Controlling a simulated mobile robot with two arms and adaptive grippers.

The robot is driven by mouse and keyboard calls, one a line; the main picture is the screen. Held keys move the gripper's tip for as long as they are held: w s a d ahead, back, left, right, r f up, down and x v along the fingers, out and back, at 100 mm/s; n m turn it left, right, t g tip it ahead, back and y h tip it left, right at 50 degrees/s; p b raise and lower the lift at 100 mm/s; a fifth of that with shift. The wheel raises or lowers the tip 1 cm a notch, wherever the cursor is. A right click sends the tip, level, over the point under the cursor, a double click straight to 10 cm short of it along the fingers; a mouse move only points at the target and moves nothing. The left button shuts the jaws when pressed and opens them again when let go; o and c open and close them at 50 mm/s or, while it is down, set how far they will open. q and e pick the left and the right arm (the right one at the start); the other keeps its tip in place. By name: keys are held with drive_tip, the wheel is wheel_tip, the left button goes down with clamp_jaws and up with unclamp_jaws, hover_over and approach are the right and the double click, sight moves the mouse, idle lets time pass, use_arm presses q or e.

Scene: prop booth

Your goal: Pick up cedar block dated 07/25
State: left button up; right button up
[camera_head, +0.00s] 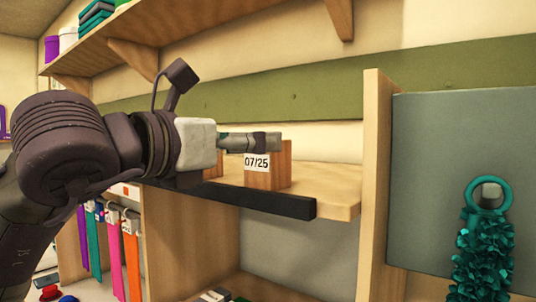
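The cedar block dated 07/25 (265,180) stands upright on the wooden shelf (335,190), its white label facing me. My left gripper (262,142) reaches in from the left, its fingers level with the block's top and overlapping it just above the label. The fingers show side-on, so I cannot tell whether they are open or shut, or touch the block. The upper part of the block is partly hidden behind them. My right gripper is not in view.
Another wooden block (213,171) stands to the left, partly hidden by my arm. A dark strip (250,199) edges the shelf. An upright panel (374,180) bounds it at right, beside a hanging teal garland (484,250). An upper shelf (180,30) runs overhead.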

use_arm(q)
drive_tip(key=p+x, duration=0.1)
drive_tip(key=x, duration=0.1)
drive_tip(key=p+x, duration=0.2)
drive_tip(key=shift+w+d+f, duration=0.15)
drive_tip(key=shift+d+f, duration=0.05)
drive_tip(key=shift+f, duration=0.05)
drive_tip(key=shift+w+d+f+p, duration=0.15)
drive_tip(key=shift+w+d+p, duration=0.1)
drive_tip(key=shift+p, duration=0.05)
drive_tip(key=shift+s, duration=0.1)
drive_tip(key=shift+a, duration=0.1)
drive_tip(key=c, duration=1.3)
